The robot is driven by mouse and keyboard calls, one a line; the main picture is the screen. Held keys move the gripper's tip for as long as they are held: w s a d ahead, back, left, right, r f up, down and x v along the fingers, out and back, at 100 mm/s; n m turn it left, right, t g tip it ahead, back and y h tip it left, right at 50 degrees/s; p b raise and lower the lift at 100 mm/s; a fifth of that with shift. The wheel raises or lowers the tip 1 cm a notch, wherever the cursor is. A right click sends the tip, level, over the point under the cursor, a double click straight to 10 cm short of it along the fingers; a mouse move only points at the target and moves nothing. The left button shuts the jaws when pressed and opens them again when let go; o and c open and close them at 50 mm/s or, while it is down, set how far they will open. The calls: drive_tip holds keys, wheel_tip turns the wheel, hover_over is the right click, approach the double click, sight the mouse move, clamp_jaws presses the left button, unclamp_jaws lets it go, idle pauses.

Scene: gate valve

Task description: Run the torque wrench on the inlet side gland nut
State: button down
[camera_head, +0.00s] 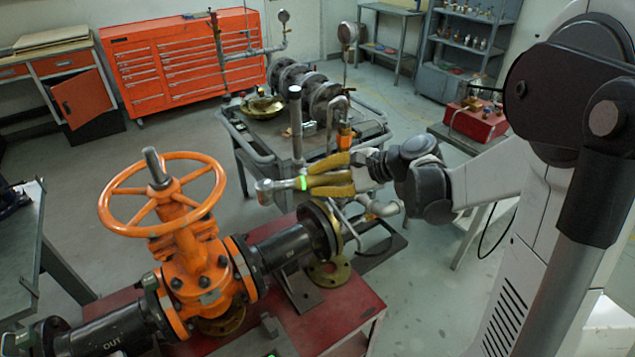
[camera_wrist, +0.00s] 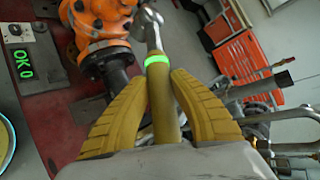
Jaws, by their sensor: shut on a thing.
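The orange gate valve (camera_head: 192,262) with its handwheel (camera_head: 118,187) stands on the red bench, lower left in the head view. Its left pipe is marked OUT; the black inlet pipe (camera_head: 283,247) runs right. My gripper (camera_head: 312,183), with yellow fingers, is shut on the handle of the torque wrench (camera_head: 271,188), above and right of the valve. The wrench points left, its metal head apart from the valve in the head view. In the wrist view, the wrench (camera_wrist: 151,30) with its glowing green ring lies between the fingers (camera_wrist: 158,80). I cannot make out the inlet side gland nut.
A small box with a green "OK 0" display (camera_wrist: 18,60) shows in the wrist view. Behind the wrench stands a grey cart (camera_head: 240,140) with flanged parts and upright gauges. A red tool cabinet (camera_head: 180,62) is at the back. Open floor (camera_head: 130,190) lies behind the handwheel.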

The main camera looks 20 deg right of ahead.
sight(263, 197)
drive_tip(key=shift+a+r, duration=0.1)
drive_tip(key=shift+a, duration=0.1)
drive_tip(key=shift+w+a+b, duration=0.15)
drive_tip(key=shift+w+a, duration=0.1)
drive_tip(key=shift+a, duration=2.05)
drive_tip(key=shift+w+a+b, duration=0.1)
drive_tip(key=shift+w+a, duration=0.15)
drive_tip(key=shift+a, duration=2)
drive_tip(key=shift+w+a+b, duration=0.15)
drive_tip(key=shift+w+a, duration=0.1)
drive_tip(key=shift+a, duration=2.45)
drive_tip(key=shift+f+b, duration=1)
drive_tip(key=shift+f, duration=0.1)
drive_tip(key=shift+f+b, duration=0.3)
drive_tip(key=shift+b, duration=0.05)
